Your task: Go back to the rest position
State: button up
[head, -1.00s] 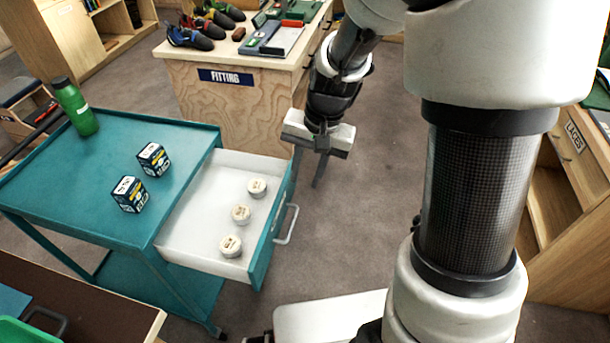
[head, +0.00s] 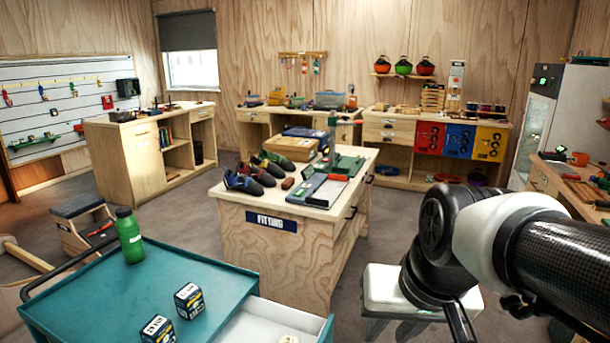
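My arm reaches in from the right edge and bends down at a dark wrist joint. My gripper (head: 392,325) hangs at the bottom, right of the teal cart (head: 85,290) and in front of the fitting counter. Its pale body shows, with two dark fingers that look apart and nothing seen between them. The fingertips are at or past the bottom edge.
The cart carries a green bottle (head: 130,236) and two dark boxes (head: 189,300) (head: 158,330). Its open white drawer (head: 265,318) is partly cut off, with a round white item (head: 288,339) in it. The fitting counter (head: 275,255) holds shoes. Grey floor lies around it.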

jog(key=s+d+r+t+p, duration=0.1)
jog(key=s+r+p, duration=0.3)
jog(key=r+p, duration=0.8)
notch_tip(320, 180, up, 3)
jog(key=shift+d+f+n+h+p, duration=0.15)
jog(key=shift+d+n+h+p, duration=0.2)
jog(key=shift+n+h, duration=0.05)
dwell(0.3)
